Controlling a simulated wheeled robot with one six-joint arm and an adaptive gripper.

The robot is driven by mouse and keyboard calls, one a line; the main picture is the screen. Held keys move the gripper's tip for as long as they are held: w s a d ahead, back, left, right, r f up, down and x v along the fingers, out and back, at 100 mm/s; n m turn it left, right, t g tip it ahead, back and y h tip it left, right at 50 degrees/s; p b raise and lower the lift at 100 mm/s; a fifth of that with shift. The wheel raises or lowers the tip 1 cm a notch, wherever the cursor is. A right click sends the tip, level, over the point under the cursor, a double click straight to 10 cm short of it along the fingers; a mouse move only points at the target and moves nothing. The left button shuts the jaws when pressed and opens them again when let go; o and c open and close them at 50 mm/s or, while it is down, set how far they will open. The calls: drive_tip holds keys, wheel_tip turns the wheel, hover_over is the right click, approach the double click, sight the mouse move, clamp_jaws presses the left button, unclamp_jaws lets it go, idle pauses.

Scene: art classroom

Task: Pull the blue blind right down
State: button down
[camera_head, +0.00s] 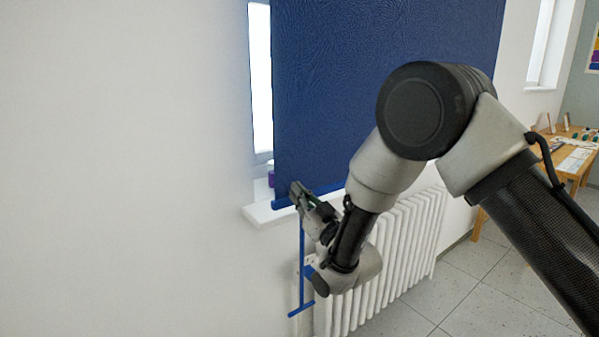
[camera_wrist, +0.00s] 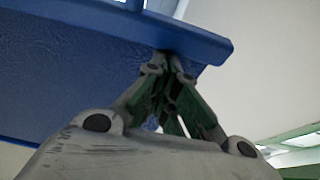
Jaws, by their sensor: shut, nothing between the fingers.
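The blue blind (camera_head: 370,80) hangs over the window, its bottom bar (camera_head: 281,204) at about the height of the white sill. A thin blue pull rod (camera_head: 302,265) with a crossbar at its lower end hangs below the bar. My gripper (camera_head: 296,188) is shut and empty, its tips in front of the blind's lower left part, close to the bar. In the wrist view the closed fingertips (camera_wrist: 172,62) are at the blue blind (camera_wrist: 80,75), near one end of its bar (camera_wrist: 195,38). Whether they touch it I cannot tell. My arm hides much of the bar's right part.
The white sill (camera_head: 262,215) juts out under the blind. A white radiator (camera_head: 400,240) stands below it, partly behind my arm. A small purple object (camera_head: 271,176) stands on the sill. A wooden table (camera_head: 570,165) is at the far right. The wall at left is bare.

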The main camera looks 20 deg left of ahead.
drive_tip(key=shift+f, duration=1.05)
drive_tip(key=shift+f, duration=0.15)
